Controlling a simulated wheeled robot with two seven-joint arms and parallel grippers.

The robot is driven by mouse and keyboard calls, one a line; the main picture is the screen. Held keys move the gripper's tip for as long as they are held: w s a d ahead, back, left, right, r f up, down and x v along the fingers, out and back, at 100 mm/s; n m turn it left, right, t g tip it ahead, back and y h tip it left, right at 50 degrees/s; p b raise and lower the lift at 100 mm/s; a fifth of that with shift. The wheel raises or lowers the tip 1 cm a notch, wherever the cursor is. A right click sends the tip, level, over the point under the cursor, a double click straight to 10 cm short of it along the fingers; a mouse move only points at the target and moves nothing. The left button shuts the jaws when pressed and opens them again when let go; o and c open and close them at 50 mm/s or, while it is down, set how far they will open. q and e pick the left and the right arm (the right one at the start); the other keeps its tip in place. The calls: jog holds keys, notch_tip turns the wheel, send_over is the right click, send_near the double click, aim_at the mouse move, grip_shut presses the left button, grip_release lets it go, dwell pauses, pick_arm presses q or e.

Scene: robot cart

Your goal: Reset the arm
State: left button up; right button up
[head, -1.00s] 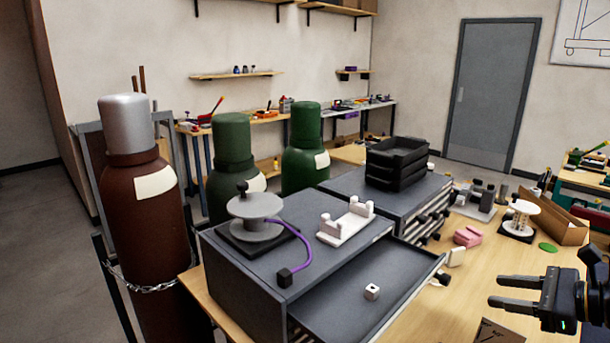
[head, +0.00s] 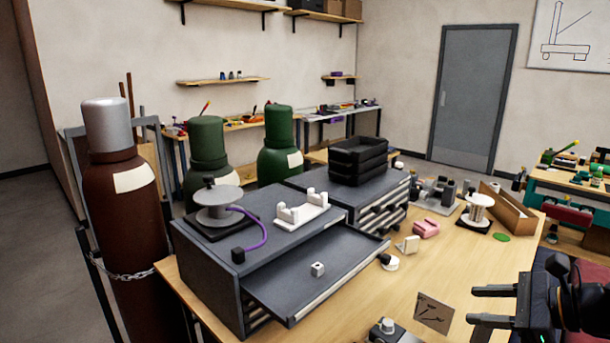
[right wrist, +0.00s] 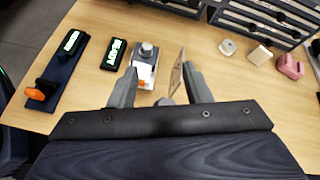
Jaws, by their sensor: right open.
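My right gripper (head: 494,305) is at the lower right of the head view, open and empty, beside the table's right edge. In the right wrist view its two fingers (right wrist: 160,88) stand apart with nothing held between them. Beyond the fingertips are a white and grey device with an orange part (right wrist: 145,70) and a thin brown card (right wrist: 178,73), both on the table. The card (head: 433,312) also shows in the head view. My left gripper is in neither view.
A grey cabinet (head: 207,277) has an open drawer (head: 345,262) holding a small white cube (head: 317,269). A pink block (head: 426,229), a white spool (head: 478,210) and a cardboard box (head: 510,212) are on the wooden table (head: 470,262). A brown gas cylinder (head: 122,235) stands at the left.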

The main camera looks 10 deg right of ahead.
jog(key=s+a+f+n+g+h, duration=0.1)
jog(key=s+a+f+n, duration=0.2)
jog(key=s+a+n, duration=0.2)
jog(key=s+a+f+n+g+h, duration=0.1)
jog(key=s+a+f+n+h, duration=0.1)
jog(key=s+a+n, duration=0.3)
jog(key=s+a+f+n+g+h, duration=0.1)
jog(key=s+a+f+n, duration=0.4)
jog(key=n, duration=0.6)
jog(key=shift+s+a+n+g, duration=0.15)
jog(key=shift+s, duration=0.55)
jog(key=shift+s+a+n+g, duration=0.15)
jog(key=shift+s, duration=0.5)
jog(key=shift+f+n+h, duration=0.25)
jog(key=shift+n+h, duration=0.05)
